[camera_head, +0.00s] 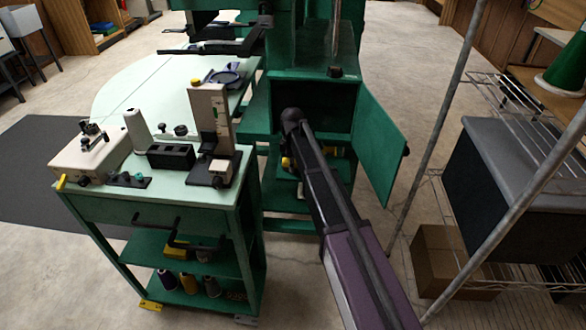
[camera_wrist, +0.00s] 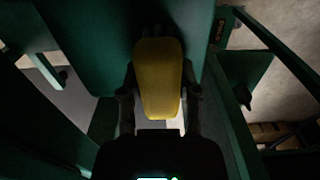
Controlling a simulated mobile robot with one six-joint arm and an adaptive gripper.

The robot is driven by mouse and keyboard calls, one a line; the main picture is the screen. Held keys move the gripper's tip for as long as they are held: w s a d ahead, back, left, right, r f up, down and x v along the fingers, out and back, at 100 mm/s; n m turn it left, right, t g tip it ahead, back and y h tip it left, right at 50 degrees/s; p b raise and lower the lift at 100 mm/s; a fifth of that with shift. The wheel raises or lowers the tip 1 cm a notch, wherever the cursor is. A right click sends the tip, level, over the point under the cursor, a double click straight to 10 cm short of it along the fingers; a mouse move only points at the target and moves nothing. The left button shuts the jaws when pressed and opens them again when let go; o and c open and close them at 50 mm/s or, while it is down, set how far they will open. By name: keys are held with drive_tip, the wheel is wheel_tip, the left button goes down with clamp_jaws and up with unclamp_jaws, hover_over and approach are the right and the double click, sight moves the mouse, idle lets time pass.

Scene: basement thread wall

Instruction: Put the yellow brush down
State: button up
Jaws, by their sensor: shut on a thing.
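The yellow brush (camera_wrist: 158,78) is held between the two fingers of my gripper (camera_wrist: 160,105) in the wrist view. It shows as a rounded yellow block, and a dark green surface lies behind it. My gripper is shut on it. In the head view my arm reaches into the open green cabinet (camera_head: 378,135). There the arm covers most of the gripper, and only a small yellow patch shows beside the arm's end. I cannot tell whether the brush touches any surface.
The cabinet door (camera_head: 380,155) stands open to the right of my arm. A green cart (camera_head: 170,205) with instruments on top stands to the left. A wire shelf rack (camera_head: 500,100) with a dark bin (camera_head: 510,190) and a cardboard box (camera_head: 448,258) stands to the right.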

drive_tip(key=shift+f, duration=0.25)
drive_tip(key=o, duration=1)
wheel_tip(320, 180, up, 3)
drive_tip(key=shift+f+p, duration=0.15)
drive_tip(key=shift+p, duration=1)
drive_tip(key=r+p, duration=0.2)
drive_tip(key=shift+a+r+p, duration=0.3)
drive_tip(key=shift+r+p, duration=0.1)
wheel_tip(320, 180, up, 8)
drive_tip(key=p, duration=0.8)
drive_tip(key=shift+r, duration=0.15)
